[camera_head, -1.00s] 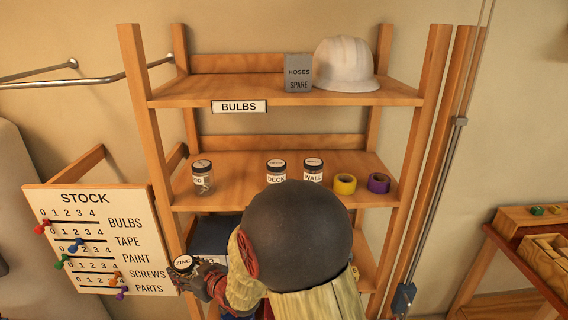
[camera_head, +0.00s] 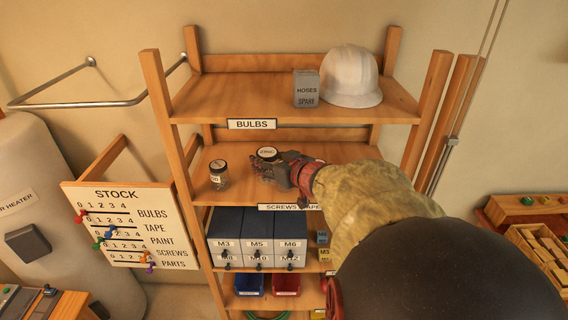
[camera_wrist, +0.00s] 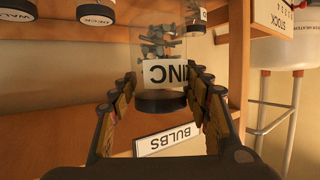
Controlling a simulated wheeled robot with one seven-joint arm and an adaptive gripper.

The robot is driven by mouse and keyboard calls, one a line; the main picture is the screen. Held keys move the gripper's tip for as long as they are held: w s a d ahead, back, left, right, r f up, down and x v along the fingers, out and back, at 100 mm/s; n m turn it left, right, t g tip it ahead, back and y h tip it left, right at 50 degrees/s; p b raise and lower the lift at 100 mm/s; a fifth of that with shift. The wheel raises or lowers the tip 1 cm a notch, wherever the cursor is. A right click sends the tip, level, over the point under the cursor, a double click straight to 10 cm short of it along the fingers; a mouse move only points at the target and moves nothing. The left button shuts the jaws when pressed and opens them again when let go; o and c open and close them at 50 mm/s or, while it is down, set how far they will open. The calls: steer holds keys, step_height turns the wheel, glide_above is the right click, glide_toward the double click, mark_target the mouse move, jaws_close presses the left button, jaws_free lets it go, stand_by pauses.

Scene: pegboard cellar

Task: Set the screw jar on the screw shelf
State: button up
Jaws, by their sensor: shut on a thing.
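The screw jar (camera_head: 267,153), with a dark lid and a ZINC label, is held in my gripper (camera_head: 276,168) at the middle shelf. In the wrist view the jar (camera_wrist: 166,73) sits between the two fingers, with screws visible through its clear wall. The screw shelf (camera_head: 243,188) is the middle board, with a SCREWS label (camera_head: 283,207) on its front edge. Whether the jar's base touches the board cannot be told. Another clear jar (camera_head: 219,176) stands to the left on this shelf. My arm hides the shelf's right part.
In the wrist view, the WALL jar (camera_wrist: 20,8) and DECK jar (camera_wrist: 95,14) stand nearby. Drawer boxes (camera_head: 258,240) fill the shelf below. A STOCK board (camera_head: 120,225) stands left.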

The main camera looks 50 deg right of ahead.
steer(key=w+d+f, duration=0.1)
steer(key=w+f, duration=0.3)
steer(key=w+d+f+b, duration=0.1)
steer(key=w+d+f, duration=0.1)
steer(key=w+f, duration=0.2)
steer(key=w+d+f+b, duration=0.1)
steer(key=w+f, duration=0.3)
steer(key=w, duration=0.1)
steer(key=shift+d+f, duration=0.25)
steer(key=shift+d, duration=0.15)
steer(key=shift+f, duration=0.15)
steer(key=shift+f, duration=0.15)
steer(key=o, duration=1.1)
steer(key=shift+f, duration=0.1)
steer(key=shift+c, duration=0.2)
steer(key=shift+o, duration=0.7)
